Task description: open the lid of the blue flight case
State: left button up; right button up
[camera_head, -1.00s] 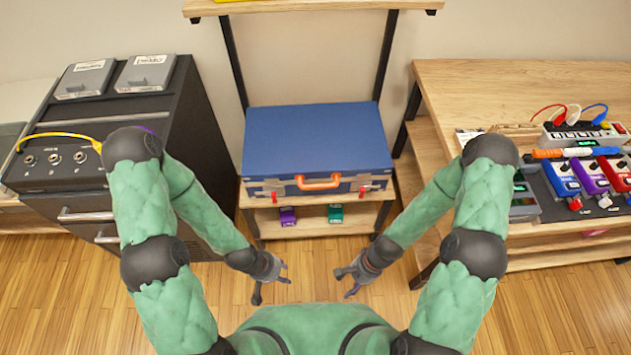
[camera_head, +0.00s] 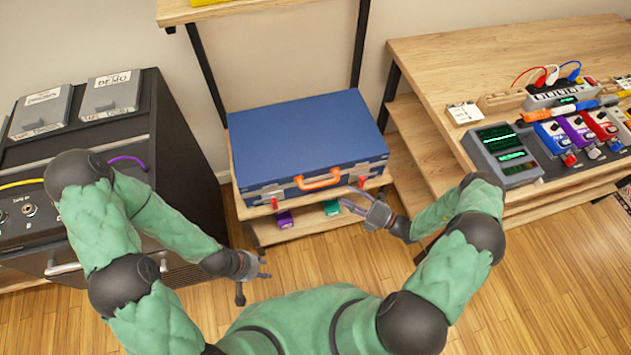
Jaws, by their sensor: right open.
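The blue flight case (camera_head: 305,135) sits on a low wooden shelf with its lid shut. Its front has an orange handle (camera_head: 318,180) and silver latch plates. A red tab (camera_head: 274,203) shows at the front left and another red tab (camera_head: 361,182) at the front right. My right gripper (camera_head: 352,197) is open and empty, close in front of the right red tab. I cannot tell whether it touches the case. My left gripper (camera_head: 254,285) is open and empty, low in front of the shelf and apart from the case.
Purple and green pedals (camera_head: 331,207) sit on the lower shelf. A black cabinet (camera_head: 180,150) with grey boxes stands left. A wooden bench (camera_head: 480,60) with pedals and cables stands right. Open wood floor lies in front.

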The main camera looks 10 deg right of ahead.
aim_at(322, 183)
jog(key=b+x, duration=0.2)
jog(key=x, duration=0.8)
jog(key=shift+w+a, duration=0.2)
jog(key=shift+w, duration=0.15)
jog(key=shift+c, duration=0.3)
grip_shut()
